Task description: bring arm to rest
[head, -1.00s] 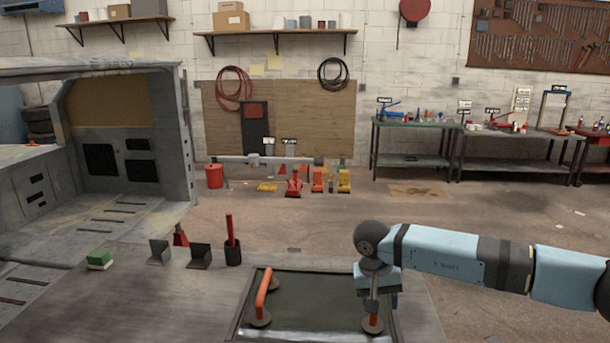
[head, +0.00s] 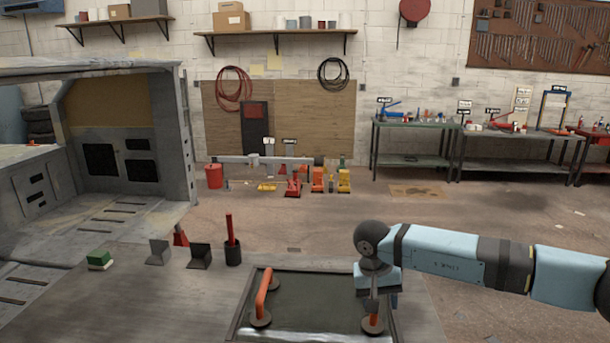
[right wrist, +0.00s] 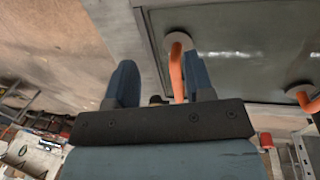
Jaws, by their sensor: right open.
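My right arm (head: 445,252) reaches in from the right in the head view. My right gripper (head: 375,302) points down over the right end of a dark glass panel (head: 310,300). It is open, with an orange suction-cup handle (head: 372,322) just below it. In the right wrist view the two blue fingers (right wrist: 162,85) stand apart, and the orange handle (right wrist: 177,72) shows between or just beyond them; I cannot tell if they touch it. A second orange handle (head: 264,292) is on the panel's left side. My left gripper is not in view.
On the bench (head: 150,305) left of the panel are a green-and-white block (head: 99,259), two dark angled brackets (head: 200,256), a red-tipped piece (head: 180,236) and a black cup (head: 232,252) holding a red stick. A grey frame structure (head: 120,140) stands at left. Bench space front left is clear.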

